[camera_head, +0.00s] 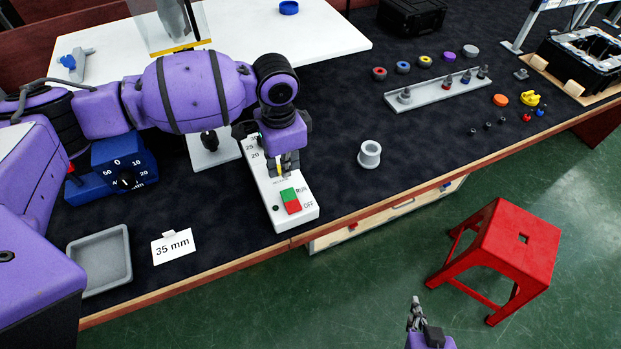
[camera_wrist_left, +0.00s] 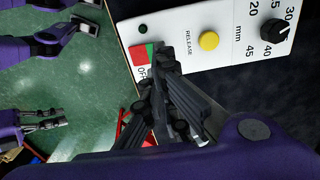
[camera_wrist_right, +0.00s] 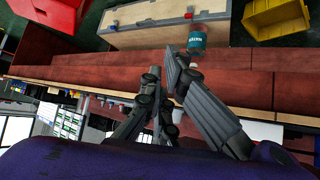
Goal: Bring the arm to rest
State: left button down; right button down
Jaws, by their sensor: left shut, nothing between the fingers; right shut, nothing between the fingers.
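My left arm reaches over the bench in the head view. Its gripper (camera_head: 285,170) is shut and empty, pointing down over the white control box (camera_head: 300,215), just behind the green and red RUN/OFF switch (camera_head: 291,201). In the left wrist view the shut fingers (camera_wrist_left: 158,52) overlap the switch (camera_wrist_left: 143,55); I cannot tell whether they touch it. The yellow RELEASE button (camera_wrist_left: 209,41) and a black dial (camera_wrist_left: 275,38) show beside them. My right gripper (camera_head: 416,315) is shut and empty over the green floor, in front of the bench; its closed fingers (camera_wrist_right: 165,75) show in the right wrist view.
A red stool (camera_head: 510,250) stands on the floor, right of my right gripper. On the bench are a grey tray (camera_head: 100,262), a 35 mm card (camera_head: 173,246), a blue dial box (camera_head: 125,170), a grey ring-shaped part (camera_head: 370,154) and a rack (camera_head: 440,90).

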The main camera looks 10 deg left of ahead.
jog(key=shift+w+r, duration=0.15)
jog(key=shift+w, duration=0.2)
jog(key=shift+s, duration=0.15)
